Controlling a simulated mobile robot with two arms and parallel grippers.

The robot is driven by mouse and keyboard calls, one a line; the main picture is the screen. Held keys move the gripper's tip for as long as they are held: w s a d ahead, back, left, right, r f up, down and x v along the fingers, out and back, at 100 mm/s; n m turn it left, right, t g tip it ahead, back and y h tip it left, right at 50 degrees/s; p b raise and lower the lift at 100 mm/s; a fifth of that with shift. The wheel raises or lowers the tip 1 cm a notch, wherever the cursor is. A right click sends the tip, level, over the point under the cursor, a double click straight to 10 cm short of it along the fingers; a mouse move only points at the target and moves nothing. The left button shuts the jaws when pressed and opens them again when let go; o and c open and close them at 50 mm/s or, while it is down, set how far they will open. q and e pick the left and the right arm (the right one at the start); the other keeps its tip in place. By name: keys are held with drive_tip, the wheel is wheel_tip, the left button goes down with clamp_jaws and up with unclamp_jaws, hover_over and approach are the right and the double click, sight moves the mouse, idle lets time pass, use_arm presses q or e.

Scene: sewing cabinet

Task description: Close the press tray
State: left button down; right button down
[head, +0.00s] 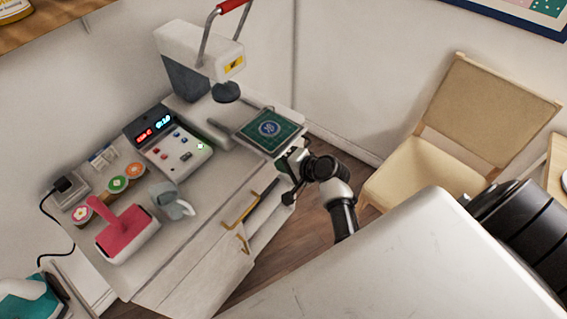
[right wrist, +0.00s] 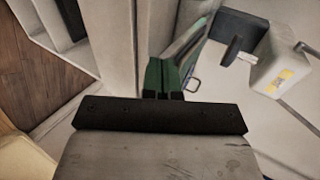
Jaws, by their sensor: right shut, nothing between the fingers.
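The press tray (head: 268,130) is a square with a green top and a round blue emblem. It sits at the cabinet top's right edge, out in front of the press and not under its round black head (head: 226,92). My right gripper (head: 284,160) is just off the tray's near right edge, low beside the cabinet. In the right wrist view its green fingertips (right wrist: 163,76) are together and empty, close to the tray's side (right wrist: 187,45). I cannot tell whether they touch it. My left gripper is not in view.
The white press (head: 185,55) with a red-handled lever (head: 233,5) stands behind. A control box (head: 168,140), a pink-red tool (head: 125,228) and a grey cup (head: 172,200) are on the cabinet top (head: 212,178). A chair (head: 430,170) stands at the right.

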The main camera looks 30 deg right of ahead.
sight(232, 135)
drive_tip(key=w+a+b, duration=0.1)
drive_tip(key=w+a, duration=0.1)
drive_tip(key=w, duration=0.3)
drive_tip(key=w+a+b, duration=0.1)
drive_tip(key=w+a, duration=0.1)
drive_tip(key=w, duration=0.3)
drive_tip(key=w+a+b, duration=0.1)
drive_tip(key=w+a, duration=0.1)
drive_tip(key=w, duration=0.3)
drive_tip(key=shift+w+a, duration=0.2)
drive_tip(key=shift+w, duration=0.15)
drive_tip(key=shift+w+a, duration=0.1)
drive_tip(key=shift+w, duration=0.15)
drive_tip(key=shift+r, duration=0.1)
